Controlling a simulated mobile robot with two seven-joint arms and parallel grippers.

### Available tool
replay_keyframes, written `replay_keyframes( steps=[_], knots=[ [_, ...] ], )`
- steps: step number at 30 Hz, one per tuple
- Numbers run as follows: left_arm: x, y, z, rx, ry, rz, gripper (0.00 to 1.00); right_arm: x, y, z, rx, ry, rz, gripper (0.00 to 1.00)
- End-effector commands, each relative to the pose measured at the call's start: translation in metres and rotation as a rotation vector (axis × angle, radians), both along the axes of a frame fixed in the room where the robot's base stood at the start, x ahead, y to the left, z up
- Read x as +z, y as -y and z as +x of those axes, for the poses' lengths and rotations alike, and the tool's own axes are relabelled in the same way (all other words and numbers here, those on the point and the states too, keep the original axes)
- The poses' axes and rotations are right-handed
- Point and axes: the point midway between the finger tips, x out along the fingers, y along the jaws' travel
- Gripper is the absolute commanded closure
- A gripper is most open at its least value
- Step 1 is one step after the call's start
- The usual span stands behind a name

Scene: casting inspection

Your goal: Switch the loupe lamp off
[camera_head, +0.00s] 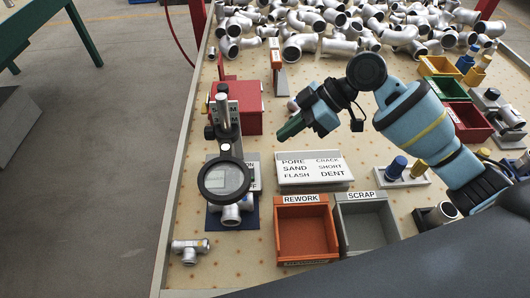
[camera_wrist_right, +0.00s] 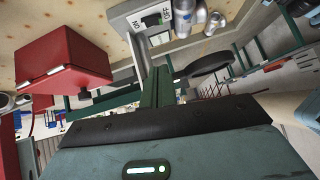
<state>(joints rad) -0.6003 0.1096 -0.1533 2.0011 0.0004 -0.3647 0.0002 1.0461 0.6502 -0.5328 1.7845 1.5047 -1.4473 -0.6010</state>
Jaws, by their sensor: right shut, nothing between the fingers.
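The loupe lamp stands at the left of the bench in the head view, with its dark ring lens (camera_head: 224,180) over a metal pipe fitting (camera_head: 231,214). Its switch plate (camera_head: 253,170) lies partly hidden behind the lens, with ON and OFF lettering. In the right wrist view the switch plate (camera_wrist_right: 152,22) shows beyond the fingertips, and the lens (camera_wrist_right: 208,66) is to the right. I cannot tell which way the switch is set. My right gripper (camera_head: 287,130) has green fingers, shut and empty, above the bench and to the right of the lamp. My left gripper is out of view.
A red box (camera_head: 236,107) stands behind the lamp. A white label board (camera_head: 314,170), an orange REWORK bin (camera_head: 306,232) and a grey SCRAP bin (camera_head: 368,225) are to the right. Many pipe fittings (camera_head: 310,45) are heaped at the back. A tee fitting (camera_head: 189,250) lies front left.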

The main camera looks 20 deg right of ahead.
Motion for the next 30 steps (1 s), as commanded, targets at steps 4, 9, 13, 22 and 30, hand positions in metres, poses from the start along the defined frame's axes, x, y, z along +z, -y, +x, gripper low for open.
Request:
replay_keyframes(
  steps=[4,9,13,22,30],
  knots=[
    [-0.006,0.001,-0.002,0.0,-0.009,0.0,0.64,0.0,0.0,-0.003,0.0,-0.018,0.002,1.0],
    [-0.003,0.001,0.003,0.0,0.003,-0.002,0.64,0.002,0.0,-0.003,-0.001,-0.016,0.002,1.0],
    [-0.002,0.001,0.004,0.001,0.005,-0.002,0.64,0.001,-0.001,-0.003,-0.001,-0.016,0.002,1.0],
    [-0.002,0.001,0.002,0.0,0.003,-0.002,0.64,-0.024,-0.028,-0.002,0.002,-0.019,0.004,1.0],
    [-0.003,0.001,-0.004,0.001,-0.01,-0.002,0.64,-0.06,-0.064,0.001,0.002,-0.018,0.005,1.0]
  ],
)
